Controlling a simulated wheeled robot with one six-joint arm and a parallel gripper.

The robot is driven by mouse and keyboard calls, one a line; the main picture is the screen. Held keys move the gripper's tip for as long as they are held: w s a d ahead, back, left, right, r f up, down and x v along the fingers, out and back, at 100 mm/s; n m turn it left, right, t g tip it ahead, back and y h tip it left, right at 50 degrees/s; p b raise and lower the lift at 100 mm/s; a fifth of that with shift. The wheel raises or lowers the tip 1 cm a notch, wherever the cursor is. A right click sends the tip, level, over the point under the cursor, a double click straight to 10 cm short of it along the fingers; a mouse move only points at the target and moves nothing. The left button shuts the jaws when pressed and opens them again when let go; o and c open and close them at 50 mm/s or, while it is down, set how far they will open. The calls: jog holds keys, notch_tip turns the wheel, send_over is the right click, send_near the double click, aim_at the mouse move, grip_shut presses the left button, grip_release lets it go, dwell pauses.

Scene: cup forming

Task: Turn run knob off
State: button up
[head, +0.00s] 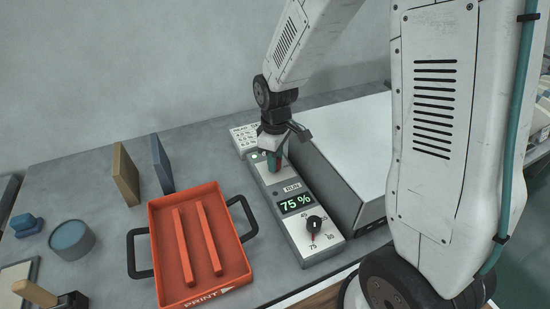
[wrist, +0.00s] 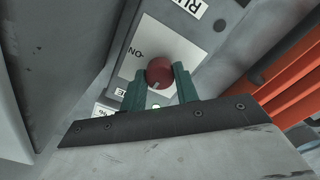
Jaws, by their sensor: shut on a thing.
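The run knob (wrist: 160,71) is round and red, on a white plate of the control box. In the wrist view it sits between the two green fingers of my gripper (wrist: 161,76), which is shut on it. A pale mark on the knob faces down in that view, while the ON label (wrist: 134,52) lies to its upper left. In the head view my gripper (head: 273,161) is over the upper end of the control box (head: 303,248), largely hiding the knob. A green light (head: 254,156) is lit beside it. The display (head: 295,203) reads 75 %.
A black dial (head: 314,224) sits lower on the box. A large grey casing (head: 345,180) stands close on the right. An orange tray (head: 158,235) with two bars lies to the left. Two upright plates (head: 125,175) stand behind it, and a blue-grey round tin (head: 72,240) stands further left.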

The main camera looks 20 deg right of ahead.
jog(key=shift+n, duration=0.3)
jog(key=o, duration=1)
jog(key=shift+c, duration=0.2)
notch_tip(320, 180, up, 8)
jog(key=shift+f, duration=0.1)
